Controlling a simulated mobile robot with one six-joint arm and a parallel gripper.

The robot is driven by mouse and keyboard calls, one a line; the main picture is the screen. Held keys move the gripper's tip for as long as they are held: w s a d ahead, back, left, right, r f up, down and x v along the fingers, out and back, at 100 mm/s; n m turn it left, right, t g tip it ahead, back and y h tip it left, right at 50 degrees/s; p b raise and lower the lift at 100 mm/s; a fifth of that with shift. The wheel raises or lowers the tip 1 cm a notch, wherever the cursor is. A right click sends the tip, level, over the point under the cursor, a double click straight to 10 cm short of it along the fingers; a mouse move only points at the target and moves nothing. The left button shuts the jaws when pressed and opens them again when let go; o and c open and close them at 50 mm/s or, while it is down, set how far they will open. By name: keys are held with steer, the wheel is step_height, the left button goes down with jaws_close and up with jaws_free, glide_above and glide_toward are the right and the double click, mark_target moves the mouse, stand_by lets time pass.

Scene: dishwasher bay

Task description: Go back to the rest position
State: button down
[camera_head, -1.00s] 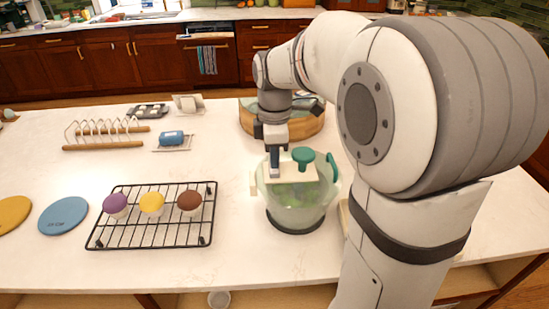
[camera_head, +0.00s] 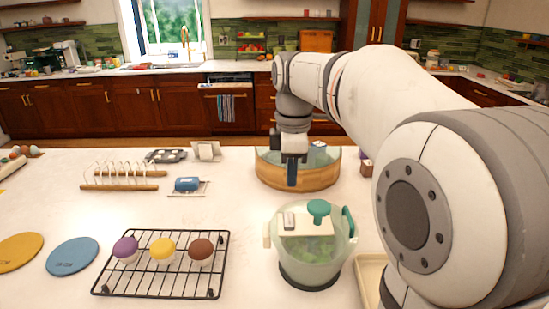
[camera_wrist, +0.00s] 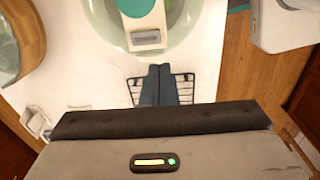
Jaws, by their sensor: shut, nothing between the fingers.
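In the wrist view the two blue-grey fingertips (camera_wrist: 158,72) meet side by side. A clear salad spinner (camera_head: 312,262) with a green knob and green handle stands nearer to the camera, apart from my gripper. Its green knob also shows at the top of the wrist view (camera_wrist: 135,6).
A black cooling rack (camera_head: 150,280) holds purple, yellow and brown-topped cupcakes. Blue (camera_head: 73,256) and yellow (camera_head: 18,251) discs lie left. A wooden rack (camera_head: 121,175), a blue butter-like block (camera_head: 187,184) and a dark tray (camera_head: 166,156) stand farther back. The counter's middle is clear.

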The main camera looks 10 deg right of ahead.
steer(key=s+f+m+t, duration=0.3)
steer(key=s+f+m, duration=0.9)
steer(key=s+m, duration=0.3)
steer(key=shift+s+f, duration=0.2)
steer(key=shift+s, duration=0.75)
